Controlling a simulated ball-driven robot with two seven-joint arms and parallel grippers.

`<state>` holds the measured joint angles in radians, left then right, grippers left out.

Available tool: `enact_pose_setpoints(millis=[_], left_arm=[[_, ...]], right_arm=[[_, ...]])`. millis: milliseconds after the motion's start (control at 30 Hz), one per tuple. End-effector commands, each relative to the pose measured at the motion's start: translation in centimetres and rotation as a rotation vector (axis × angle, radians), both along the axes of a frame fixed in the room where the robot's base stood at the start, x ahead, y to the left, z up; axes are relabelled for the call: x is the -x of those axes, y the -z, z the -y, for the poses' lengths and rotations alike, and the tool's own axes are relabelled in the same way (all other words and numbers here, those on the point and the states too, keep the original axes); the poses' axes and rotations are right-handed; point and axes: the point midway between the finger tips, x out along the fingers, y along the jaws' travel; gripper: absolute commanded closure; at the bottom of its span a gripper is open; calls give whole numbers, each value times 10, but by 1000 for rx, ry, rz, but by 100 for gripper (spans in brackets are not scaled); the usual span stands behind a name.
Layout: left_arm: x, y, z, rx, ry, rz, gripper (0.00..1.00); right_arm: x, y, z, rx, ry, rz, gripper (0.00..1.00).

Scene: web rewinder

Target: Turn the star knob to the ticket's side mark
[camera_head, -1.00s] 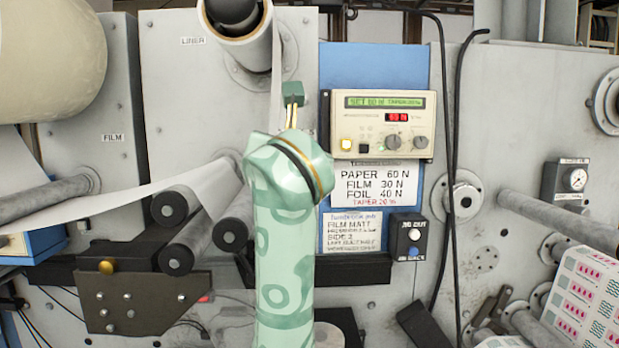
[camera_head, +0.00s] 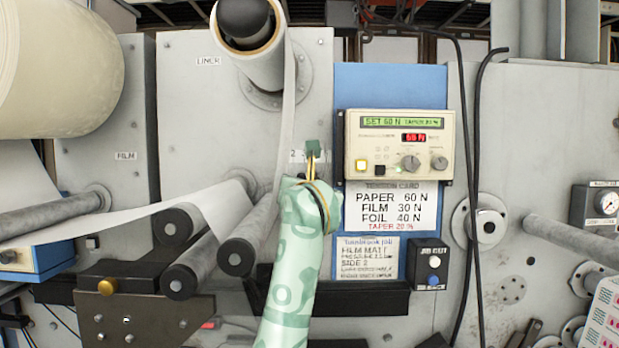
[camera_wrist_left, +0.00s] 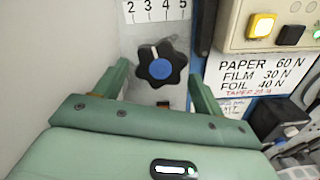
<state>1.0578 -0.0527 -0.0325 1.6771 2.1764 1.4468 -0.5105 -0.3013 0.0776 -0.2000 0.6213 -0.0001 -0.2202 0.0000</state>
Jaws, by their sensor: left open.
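The star knob (camera_wrist_left: 160,66), black with a blue centre, shows in the left wrist view below a number strip (camera_wrist_left: 158,11) reading 2 to 5. Its white pointer line points up, roughly towards the 3 and 4; I cannot tell the exact mark. My left gripper (camera_wrist_left: 157,73) is open, one green finger on each side of the knob; contact is not visible. In the head view my left gripper (camera_head: 312,160) is in front of the panel and hides the knob. The ticket (camera_head: 367,257) reads FILM MATT and SIDE 2. My right gripper is not in view.
A tension controller (camera_head: 399,145) with a lit display stands right of my gripper, above a tension card (camera_head: 391,207). Rollers (camera_head: 237,256) and a web strip lie close to the left. A black switch box (camera_head: 428,262) and hanging cables (camera_head: 474,200) are further right.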

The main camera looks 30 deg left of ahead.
Motion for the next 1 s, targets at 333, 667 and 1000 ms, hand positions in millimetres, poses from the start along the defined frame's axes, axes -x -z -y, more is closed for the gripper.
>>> enact_pose_setpoints(millis=[333, 667, 1000], left_arm=[[-42, -1, -20, -1, 1, -1, 30], [-44, 0, -21, 0, 0, 1, 38], [-44, 4, -20, 96, 4, 50, 62]], right_arm=[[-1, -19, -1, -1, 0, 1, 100], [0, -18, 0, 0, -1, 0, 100], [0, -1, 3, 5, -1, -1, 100]])
